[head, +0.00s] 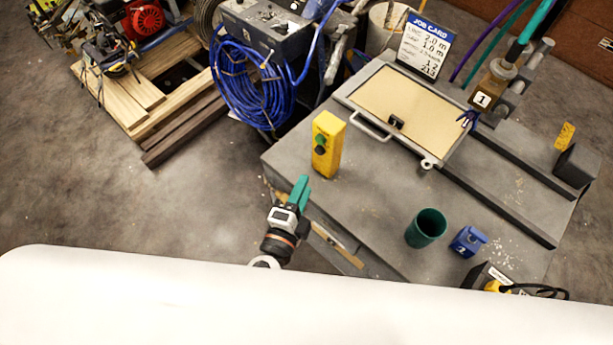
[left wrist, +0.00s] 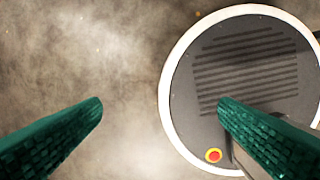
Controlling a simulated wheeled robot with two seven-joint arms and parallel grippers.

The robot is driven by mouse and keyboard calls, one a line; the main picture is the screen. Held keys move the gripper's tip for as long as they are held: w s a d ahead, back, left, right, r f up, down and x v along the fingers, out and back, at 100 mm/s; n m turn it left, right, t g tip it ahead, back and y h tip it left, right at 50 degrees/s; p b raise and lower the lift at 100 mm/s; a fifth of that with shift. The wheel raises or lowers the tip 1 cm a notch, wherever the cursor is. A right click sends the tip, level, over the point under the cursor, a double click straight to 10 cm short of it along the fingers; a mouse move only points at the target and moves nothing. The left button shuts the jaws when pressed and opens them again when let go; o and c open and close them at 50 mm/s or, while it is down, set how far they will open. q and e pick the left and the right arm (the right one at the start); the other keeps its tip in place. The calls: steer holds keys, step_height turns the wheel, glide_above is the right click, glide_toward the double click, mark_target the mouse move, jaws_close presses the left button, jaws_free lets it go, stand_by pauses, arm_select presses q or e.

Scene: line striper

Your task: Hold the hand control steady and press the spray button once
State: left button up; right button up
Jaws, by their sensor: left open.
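The hand control (head: 327,145) is a yellow box standing upright near the left edge of the grey worktop in the head view. Green and dark round buttons show on its front; I cannot read which one is the spray button. My right gripper (head: 301,188) has green fingers and is just below and left of the hand control, apart from it. Its fingers overlap from this angle, so its opening is unclear.
The grey worktop (head: 375,200) carries a framed tan panel (head: 400,100) with a handle, a job card (head: 424,45), a green cup (head: 426,228) and a blue block (head: 468,241). A blue hose coil (head: 245,85) hangs behind.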

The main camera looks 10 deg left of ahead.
arm_select(q)
steer(key=w+r+t, duration=0.2)
steer(key=w+r, duration=0.4)
steer(key=w, duration=0.7)
steer(key=w+r+t, duration=0.3)
steer(key=w+r, duration=0.4)
steer(key=w, duration=0.5)
steer(key=m+t+h, duration=0.4)
steer(key=t+h, duration=0.1)
steer(key=h, duration=0.2)
glide_toward(332, 124)
steer(key=a+f, duration=0.1)
steer(key=f, duration=0.1)
steer(key=shift+h, duration=0.3)
steer(key=x, duration=1.1)
steer(key=shift+w+r, duration=0.1)
steer(key=shift+w, duration=0.25)
arm_select(e)
steer(key=shift+s+a+r, duration=0.1)
steer(key=shift+s+a, duration=0.15)
steer(key=shift+s, duration=0.05)
arm_select(q)
steer(key=shift+c, duration=0.4)
